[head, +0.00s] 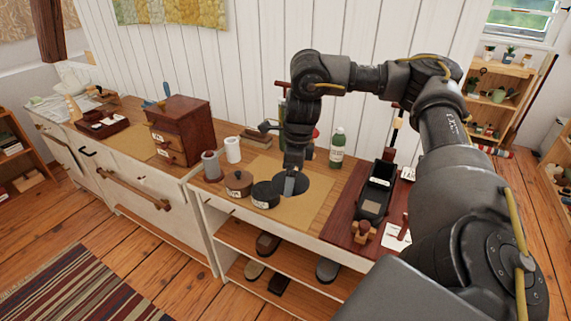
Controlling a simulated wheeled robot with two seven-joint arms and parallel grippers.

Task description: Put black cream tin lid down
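A low round black tin (265,198) with a white label stands on the tan mat on the counter. My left gripper is out of view.
A brown lidded pot (238,184) stands left of the tin, with a grey-brown cylinder (211,166) and white jar (233,150) behind. A green bottle (337,148) stands behind right. The mat's front (290,222) is clear.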

